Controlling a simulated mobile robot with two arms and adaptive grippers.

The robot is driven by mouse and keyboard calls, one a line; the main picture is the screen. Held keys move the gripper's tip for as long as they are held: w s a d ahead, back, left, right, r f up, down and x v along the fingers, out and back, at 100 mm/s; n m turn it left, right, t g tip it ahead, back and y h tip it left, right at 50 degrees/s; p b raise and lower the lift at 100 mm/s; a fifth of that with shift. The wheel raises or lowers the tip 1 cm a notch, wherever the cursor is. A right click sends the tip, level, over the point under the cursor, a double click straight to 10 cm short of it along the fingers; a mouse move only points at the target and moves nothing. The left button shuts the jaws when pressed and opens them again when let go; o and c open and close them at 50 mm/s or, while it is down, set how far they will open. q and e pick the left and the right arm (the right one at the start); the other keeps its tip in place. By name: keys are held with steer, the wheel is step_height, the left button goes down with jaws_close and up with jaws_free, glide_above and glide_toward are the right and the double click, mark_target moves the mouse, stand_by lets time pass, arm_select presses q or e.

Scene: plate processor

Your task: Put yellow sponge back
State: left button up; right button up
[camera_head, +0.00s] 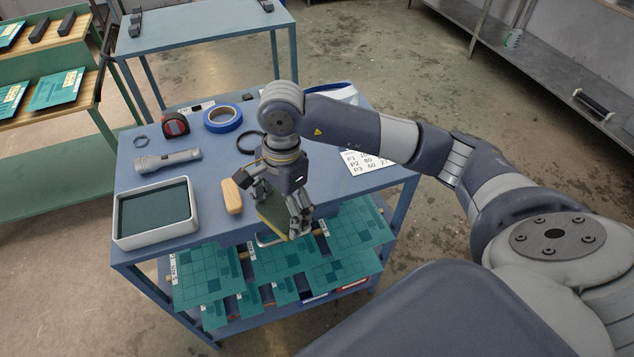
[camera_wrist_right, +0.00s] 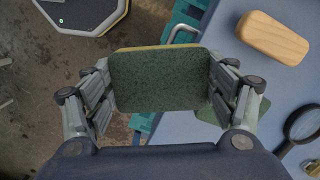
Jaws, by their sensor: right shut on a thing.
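The sponge (camera_head: 272,213) is held in my right gripper (camera_head: 283,220), near the front edge of the blue cart top. In the right wrist view the sponge (camera_wrist_right: 158,82) sits between the two fingers of the right gripper (camera_wrist_right: 160,88). Its dark green face is toward the camera, and a thin yellow edge shows along its top. The fingers press on its two short sides. My left gripper is not in view.
On the blue cart (camera_head: 215,225) are a grey tray (camera_head: 118,227), a tan block (camera_head: 232,196), a flashlight (camera_head: 168,160), a tape measure (camera_head: 175,124), blue tape (camera_head: 222,118) and a white sheet (camera_head: 366,160). Green boards (camera_head: 205,272) stick out below the top.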

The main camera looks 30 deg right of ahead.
mark_target(273, 200)
steer(key=w+m, duration=0.1)
steer(key=m+b, duration=0.1)
steer(key=m, duration=0.1)
steer(key=shift+w+a+r, duration=0.15)
steer(key=shift+w+r, duration=0.1)
steer(key=shift+w, duration=0.15)
steer(key=shift+w+a+r+m+t+b, duration=0.1)
steer(key=shift+w+r+m+t+b, duration=0.25)
steer(key=shift+m, duration=0.45)
steer(key=shift+w, duration=0.15)
steer(key=shift+w+d+r+m, duration=0.15)
steer(key=shift+d+m, duration=0.15)
steer(key=shift+m, duration=0.1)
steer(key=w+d+p, duration=0.1)
steer(key=d, duration=0.3)
steer(key=w+d+f+p, duration=0.1)
steer(key=w+d, duration=0.1)
steer(key=d, duration=0.3)
steer(key=w+d+p, duration=0.2)
steer(key=d, duration=0.3)
steer(key=shift+w+d+f, duration=0.1)
steer(key=shift+d+f, duration=0.1)
steer(key=shift+f, duration=0.05)
step_height(273, 200, down, 3)
steer(key=shift+f+p, duration=0.15)
steer(key=shift+p, duration=0.6)
steer(key=shift+f, duration=0.3)
steer(key=o, duration=1.1)
